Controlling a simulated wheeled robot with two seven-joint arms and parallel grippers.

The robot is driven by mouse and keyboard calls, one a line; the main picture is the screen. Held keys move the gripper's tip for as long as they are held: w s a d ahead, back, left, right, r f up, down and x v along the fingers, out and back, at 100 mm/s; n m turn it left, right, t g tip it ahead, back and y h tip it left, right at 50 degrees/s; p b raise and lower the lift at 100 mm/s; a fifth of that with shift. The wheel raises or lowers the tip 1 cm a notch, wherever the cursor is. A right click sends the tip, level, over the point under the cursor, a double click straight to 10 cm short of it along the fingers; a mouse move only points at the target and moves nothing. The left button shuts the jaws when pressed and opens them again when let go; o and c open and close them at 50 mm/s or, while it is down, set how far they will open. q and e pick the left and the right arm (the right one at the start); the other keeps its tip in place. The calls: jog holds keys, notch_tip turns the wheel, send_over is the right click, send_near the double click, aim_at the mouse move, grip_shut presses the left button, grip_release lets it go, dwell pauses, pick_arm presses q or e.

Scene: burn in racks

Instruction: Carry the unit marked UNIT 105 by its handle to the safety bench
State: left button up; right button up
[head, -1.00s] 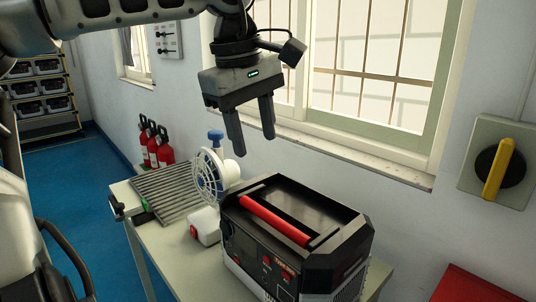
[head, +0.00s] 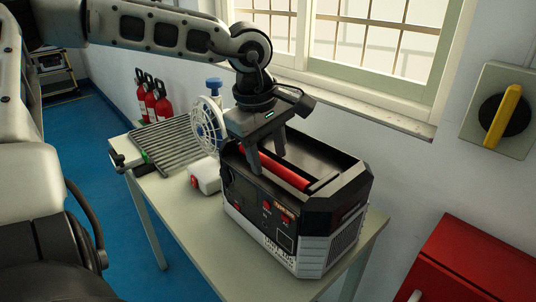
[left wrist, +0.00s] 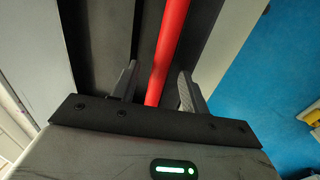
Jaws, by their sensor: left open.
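The unit (head: 300,228) is a black and grey box standing on a bench under the window. Lettering at the bottom of its front appears to read UNIT 105, though it is small. Its red bar handle (head: 290,176) runs across the recessed top. My left gripper (head: 265,158) is open, pointing down over the unit with its fingers at the handle's left part. In the left wrist view the red handle (left wrist: 166,50) passes between the two open fingers (left wrist: 157,88), apart from both. My right gripper is not in view.
The bench (head: 180,218) also holds a small white fan (head: 210,125), a ribbed grey panel (head: 165,143) and a white box with a red part (head: 205,176). Red extinguishers (head: 150,98) stand behind. A red cabinet (head: 475,262) is at right. Blue floor lies left.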

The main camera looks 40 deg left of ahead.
pick_arm(q)
jog(key=shift+f, duration=0.35)
grip_shut()
jog(key=c, duration=0.8)
grip_release()
jog(key=shift+c, duration=0.3)
jog(key=shift+w+r+p, duration=0.2)
jog(key=shift+r+p, duration=0.2)
jog(key=shift+r, duration=0.5)
jog(key=shift+o, duration=1.1)
